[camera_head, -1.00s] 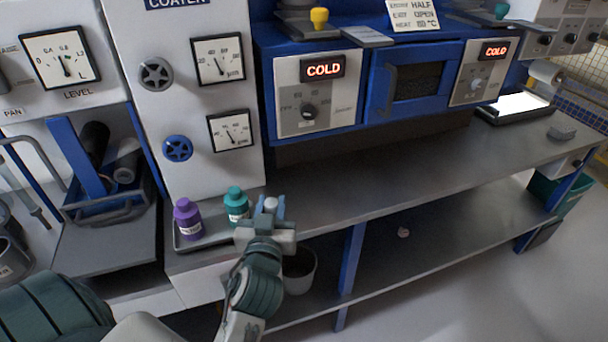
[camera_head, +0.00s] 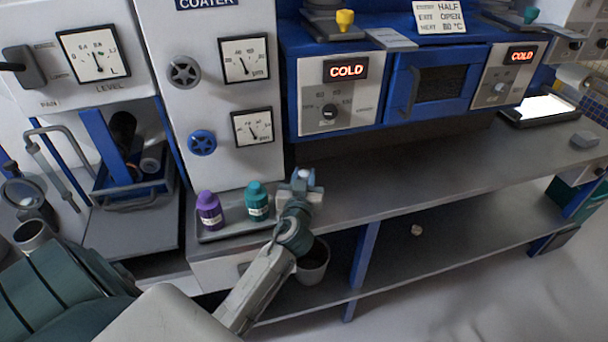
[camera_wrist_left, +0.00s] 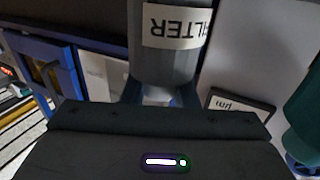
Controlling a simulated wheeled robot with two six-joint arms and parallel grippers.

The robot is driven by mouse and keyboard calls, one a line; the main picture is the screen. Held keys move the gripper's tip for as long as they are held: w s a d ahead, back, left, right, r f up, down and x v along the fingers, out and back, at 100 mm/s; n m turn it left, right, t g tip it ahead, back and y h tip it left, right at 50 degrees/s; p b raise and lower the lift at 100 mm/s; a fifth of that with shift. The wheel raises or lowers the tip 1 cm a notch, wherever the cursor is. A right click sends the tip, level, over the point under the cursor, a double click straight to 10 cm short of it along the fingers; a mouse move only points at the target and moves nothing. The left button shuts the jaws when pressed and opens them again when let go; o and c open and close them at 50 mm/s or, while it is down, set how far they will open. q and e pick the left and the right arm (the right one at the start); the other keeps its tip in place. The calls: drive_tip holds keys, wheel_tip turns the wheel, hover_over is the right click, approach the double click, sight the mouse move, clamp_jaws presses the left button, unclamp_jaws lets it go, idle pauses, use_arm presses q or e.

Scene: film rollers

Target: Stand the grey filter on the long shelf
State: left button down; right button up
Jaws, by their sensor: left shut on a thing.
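My left gripper (camera_head: 304,176) is shut on the grey filter, just right of the teal bottle and in front of the long grey shelf's left part. In the left wrist view the filter (camera_wrist_left: 160,68) is a grey cylinder with a white label, its lettering upside down. The fingers (camera_wrist_left: 160,95) close on its paler narrow end. In the head view the gripper and wrist hide most of the filter. The long shelf (camera_head: 400,178) is a bare grey top running right under the blue ovens. My right gripper is not in view.
A purple bottle (camera_head: 209,210) and the teal bottle (camera_head: 258,201) stand on a small tray (camera_head: 232,232) left of the gripper. A bucket (camera_head: 314,262) stands below. A lower shelf (camera_head: 430,245) holds a small pale lump (camera_head: 416,230). A grey block (camera_head: 584,140) lies at the far right.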

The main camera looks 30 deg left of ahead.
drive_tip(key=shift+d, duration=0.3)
use_arm(q)
drive_tip(key=shift+f, duration=0.2)
drive_tip(key=c, duration=1.1)
unclamp_jaws()
drive_tip(key=shift+r, duration=0.1)
drive_tip(key=shift+c, duration=0.2)
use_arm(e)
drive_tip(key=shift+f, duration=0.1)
use_arm(q)
drive_tip(key=shift+r, duration=0.15)
drive_tip(key=b+v, duration=0.3)
drive_tip(key=v, duration=0.9)
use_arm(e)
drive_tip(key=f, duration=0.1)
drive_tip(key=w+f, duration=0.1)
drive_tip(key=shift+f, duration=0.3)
